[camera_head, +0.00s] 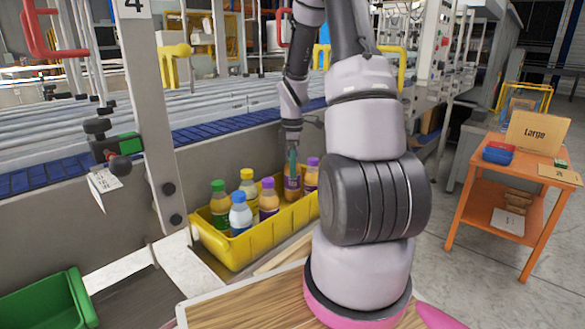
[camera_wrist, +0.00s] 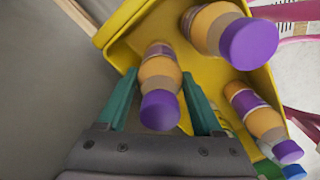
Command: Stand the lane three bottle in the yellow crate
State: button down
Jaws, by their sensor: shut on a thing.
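The yellow crate (camera_head: 262,247) stands beside the blue conveyor and holds several bottles. My gripper (camera_head: 292,165) reaches down over its far right part. Its teal fingers are shut on an orange bottle with a purple label (camera_head: 291,186). In the wrist view my gripper (camera_wrist: 159,76) has one finger on each side of this bottle, whose purple cap (camera_wrist: 160,110) faces the camera. The held bottle looks roughly upright with its lower part inside the crate (camera_wrist: 120,50). I cannot tell if its base touches the crate floor. No lane mark shows on it.
Close by in the crate are purple-capped bottles (camera_head: 269,200) (camera_head: 312,175), a yellow-capped one (camera_head: 248,184), a white one with a blue cap (camera_head: 240,215) and a green-capped one (camera_head: 219,205). A green bin (camera_head: 50,305) is at lower left. An orange cart (camera_head: 490,210) stands right.

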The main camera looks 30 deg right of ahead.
jog(key=shift+f, duration=0.2)
jog(key=shift+f, duration=0.15)
jog(key=shift+c, duration=1.6)
grip_release()
notch_tip(320, 180, up, 12)
jog(key=shift+r, duration=0.25)
jog(key=s+a+r+m+t+y, duration=0.1)
jog(key=s+a+r+m+t, duration=0.2)
jog(key=s+a+r+m, duration=0.4)
jog(key=s+a+r+m+t+y, duration=0.1)
jog(key=s+a+r+m+t, duration=0.3)
jog(key=s+a+r+m, duration=0.3)
jog(key=s+r+m, duration=0.3)
jog(key=s, duration=0.3)
jog(key=shift+a+r, duration=0.4)
